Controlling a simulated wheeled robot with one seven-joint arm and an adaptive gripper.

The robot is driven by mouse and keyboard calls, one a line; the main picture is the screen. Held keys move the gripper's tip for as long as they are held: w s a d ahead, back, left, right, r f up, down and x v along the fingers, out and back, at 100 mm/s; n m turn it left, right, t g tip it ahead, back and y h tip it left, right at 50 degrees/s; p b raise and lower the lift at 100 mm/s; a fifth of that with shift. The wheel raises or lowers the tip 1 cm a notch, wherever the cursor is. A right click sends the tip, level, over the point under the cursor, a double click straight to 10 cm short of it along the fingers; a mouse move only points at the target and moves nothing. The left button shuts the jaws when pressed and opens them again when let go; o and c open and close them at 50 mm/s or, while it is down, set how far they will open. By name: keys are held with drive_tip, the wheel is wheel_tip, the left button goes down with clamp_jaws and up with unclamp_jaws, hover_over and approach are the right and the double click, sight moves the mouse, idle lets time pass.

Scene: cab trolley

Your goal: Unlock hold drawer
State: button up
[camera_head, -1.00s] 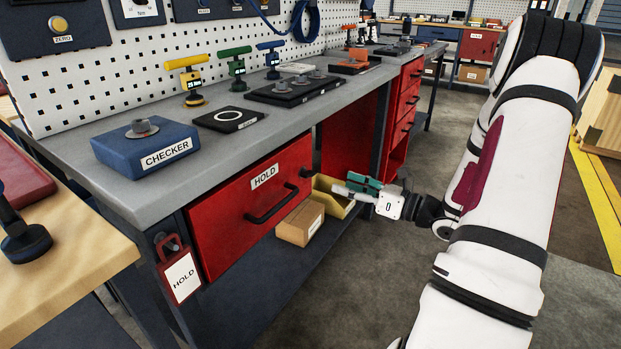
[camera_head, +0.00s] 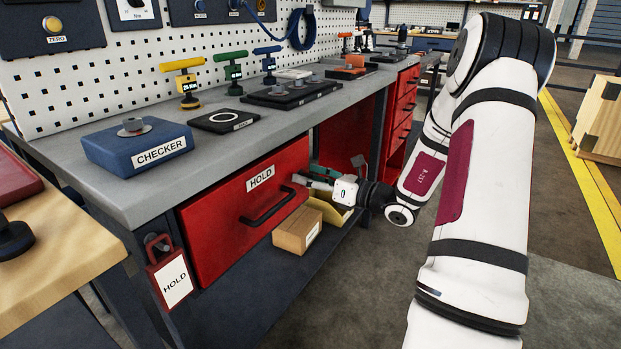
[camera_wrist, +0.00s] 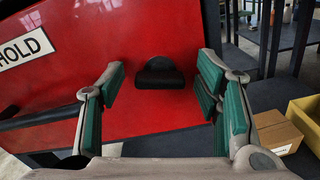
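The red HOLD drawer (camera_head: 222,232) sits under the grey bench top and looks shut, with a black bar handle (camera_head: 268,207) on its front. A black lock knob (camera_wrist: 160,74) stands out from the drawer front in the wrist view. My gripper (camera_head: 316,176) is at the right end of the drawer front. In the wrist view my gripper (camera_wrist: 160,82) is open, its green-padded fingers on either side of the knob with gaps and no visible contact. In the head view the gripper hides the knob.
A red HOLD tag (camera_head: 169,279) hangs at the bench's left front leg. A cardboard box (camera_head: 298,229) and a yellow bin (camera_head: 331,211) are below the drawer. A blue CHECKER block (camera_head: 138,148) stands on the bench. The floor right of the bench is open.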

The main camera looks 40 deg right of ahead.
drive_tip(key=c, duration=1)
drive_tip(key=shift+n, duration=1.6)
drive_tip(key=o, duration=1.2)
drive_tip(key=shift+c, duration=0.2)
drive_tip(key=shift+s, duration=0.1)
drive_tip(key=v, duration=1.2)
